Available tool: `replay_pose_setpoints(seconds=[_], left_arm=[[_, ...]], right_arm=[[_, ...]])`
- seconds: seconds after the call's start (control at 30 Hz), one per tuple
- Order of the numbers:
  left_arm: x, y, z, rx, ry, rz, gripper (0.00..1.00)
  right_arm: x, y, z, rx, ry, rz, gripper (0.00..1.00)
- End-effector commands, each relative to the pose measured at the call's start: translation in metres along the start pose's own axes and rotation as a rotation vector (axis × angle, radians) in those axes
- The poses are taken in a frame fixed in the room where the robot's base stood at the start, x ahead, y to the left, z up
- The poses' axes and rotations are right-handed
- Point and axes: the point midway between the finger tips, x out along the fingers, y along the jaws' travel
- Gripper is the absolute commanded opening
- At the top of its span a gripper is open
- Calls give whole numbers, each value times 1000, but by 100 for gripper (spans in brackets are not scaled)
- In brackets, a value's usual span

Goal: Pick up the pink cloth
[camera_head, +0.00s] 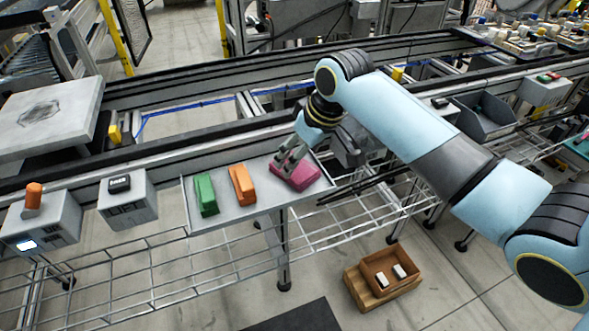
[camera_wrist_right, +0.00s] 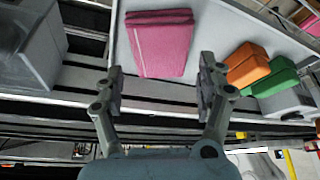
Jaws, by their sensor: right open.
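The pink cloth (camera_head: 296,174) lies folded on a grey tray (camera_head: 243,213), to the right of the other cloths there. My right gripper (camera_head: 288,163) is over the cloth's left part in the head view and hides some of it. In the right wrist view the pink cloth (camera_wrist_right: 161,44) lies flat beyond the fingertips. My right gripper (camera_wrist_right: 160,85) is open there, with its fingers spread apart and nothing between them. I cannot tell from these views how high the fingertips are above the cloth. My left gripper is not in view.
An orange cloth (camera_head: 242,185) and a green cloth (camera_head: 206,195) lie left of the pink one on the tray. Grey boxes (camera_head: 127,200) stand further left. A wire shelf (camera_head: 150,278) runs below. A wooden crate (camera_head: 352,288) stands on the floor.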

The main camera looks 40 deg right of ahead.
Motion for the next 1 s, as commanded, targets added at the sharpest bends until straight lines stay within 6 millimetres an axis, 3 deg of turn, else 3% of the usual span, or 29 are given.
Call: replay_pose_setpoints(seconds=[0.23,0.77,1.0], left_arm=[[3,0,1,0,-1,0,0],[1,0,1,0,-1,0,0],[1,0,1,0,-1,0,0]], right_arm=[[35,-2,3,1,-2,-1,73],[39,-1,3,0,-1,0,73],[39,-1,3,0,-1,1,43]])
